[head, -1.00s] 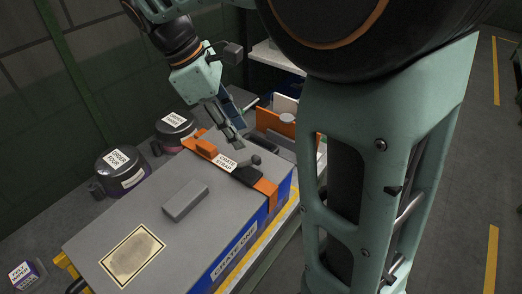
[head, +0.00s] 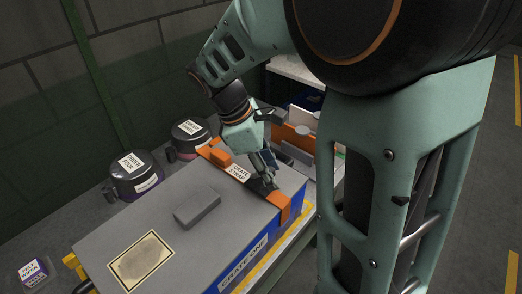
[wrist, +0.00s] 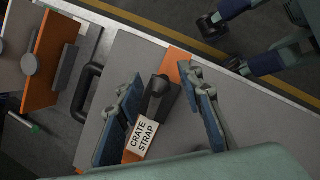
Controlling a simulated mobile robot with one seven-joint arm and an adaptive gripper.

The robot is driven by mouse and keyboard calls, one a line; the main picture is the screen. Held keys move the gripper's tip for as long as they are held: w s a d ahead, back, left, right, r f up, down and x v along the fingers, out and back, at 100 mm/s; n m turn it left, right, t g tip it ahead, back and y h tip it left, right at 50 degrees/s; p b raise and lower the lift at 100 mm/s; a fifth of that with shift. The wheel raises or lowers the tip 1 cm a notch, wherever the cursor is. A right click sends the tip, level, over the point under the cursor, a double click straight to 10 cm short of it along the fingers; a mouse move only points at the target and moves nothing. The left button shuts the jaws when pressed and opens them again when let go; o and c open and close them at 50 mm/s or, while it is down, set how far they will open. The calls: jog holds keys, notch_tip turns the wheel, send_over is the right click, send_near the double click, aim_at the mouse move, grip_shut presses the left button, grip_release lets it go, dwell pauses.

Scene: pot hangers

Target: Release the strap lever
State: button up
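The crate (head: 150,255) is a grey-topped blue box labelled CRATE ONE. An orange strap (head: 281,203) labelled CRATE STRAP crosses its top. My gripper (head: 270,181) is over the lever's end of the strap in the head view and partly hides the lever. In the wrist view my gripper (wrist: 163,78) is open, one blue finger on each side of the lever, with gaps showing. I cannot tell how high the fingertips are above the lid.
A grey block (head: 197,206) sits on the lid, beside a framed plate (head: 140,262). Two dark lidded pots, order four (head: 135,174) and another (head: 190,138), stand behind the crate. A black handle (wrist: 86,88) and orange panel (wrist: 50,62) are beyond the crate's end.

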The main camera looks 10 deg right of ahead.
grip_shut()
dwell(0.3)
jog(key=shift+w+a+r+g+p, duration=0.2)
jog(key=shift+r+g+p, duration=0.25)
jog(key=shift+p, duration=0.8)
jog(key=p, duration=0.1)
jog(key=g+h+p, duration=0.1)
jog(key=shift+w+a+r+p, duration=0.25)
jog(key=shift+w+p, duration=0.05)
jog(key=shift+p, duration=0.05)
jog(key=shift+w+a+r+n+g+h+p, duration=0.25)
jog(key=shift+w+n+g+h+p, duration=0.25)
jog(key=shift+p, duration=0.7)
jog(key=shift+w+a+g+h+p, duration=0.25)
jog(key=shift+g+h+p, duration=0.25)
jog(key=shift+p, duration=0.3)
